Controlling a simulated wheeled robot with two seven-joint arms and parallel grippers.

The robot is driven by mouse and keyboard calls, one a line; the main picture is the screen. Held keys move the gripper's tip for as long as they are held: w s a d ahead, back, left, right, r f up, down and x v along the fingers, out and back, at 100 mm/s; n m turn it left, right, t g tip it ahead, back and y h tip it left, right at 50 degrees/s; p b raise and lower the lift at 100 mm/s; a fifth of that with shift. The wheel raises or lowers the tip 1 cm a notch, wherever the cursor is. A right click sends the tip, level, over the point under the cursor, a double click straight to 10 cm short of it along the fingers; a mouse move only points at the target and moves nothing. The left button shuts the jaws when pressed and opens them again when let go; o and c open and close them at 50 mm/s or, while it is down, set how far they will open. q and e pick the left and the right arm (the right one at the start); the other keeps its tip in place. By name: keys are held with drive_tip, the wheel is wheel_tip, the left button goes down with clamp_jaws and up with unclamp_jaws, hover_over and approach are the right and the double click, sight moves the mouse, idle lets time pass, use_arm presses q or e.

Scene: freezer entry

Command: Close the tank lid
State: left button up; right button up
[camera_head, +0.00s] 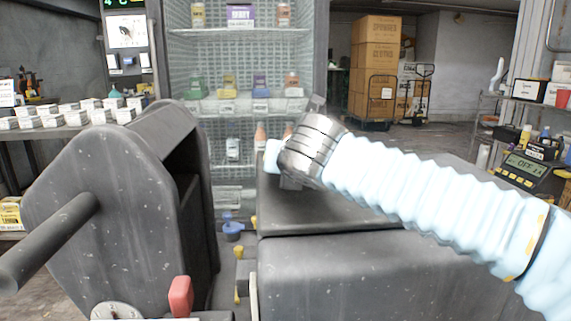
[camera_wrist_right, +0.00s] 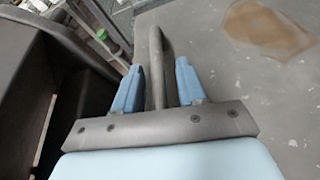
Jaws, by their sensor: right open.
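A dark grey tank (camera_head: 340,275) stands in front of me. A slab-like lid (camera_head: 320,212) lies flat on its right part, with a seam below it. At the left, a hollow dark grey lid (camera_head: 100,200) stands raised, with a rod handle (camera_head: 50,240) sticking out. My right gripper (camera_head: 290,165) is over the flat lid, its jaws mostly hidden by my wrist in the head view. In the right wrist view, its two blue fingers (camera_wrist_right: 158,66) are apart on either side of a dark grey bar (camera_wrist_right: 156,50). I cannot tell whether they touch it. My left gripper is not visible.
A glass-shelved cabinet (camera_head: 240,100) with small bottles and boxes stands behind the tank. A table with white boxes (camera_head: 75,112) is at the left. Stacked cartons (camera_head: 377,65) stand farther back. A yellow and black device (camera_head: 532,165) is at the right.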

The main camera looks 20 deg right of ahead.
drive_tip(key=v, duration=1.3)
drive_tip(key=shift+s, duration=0.3)
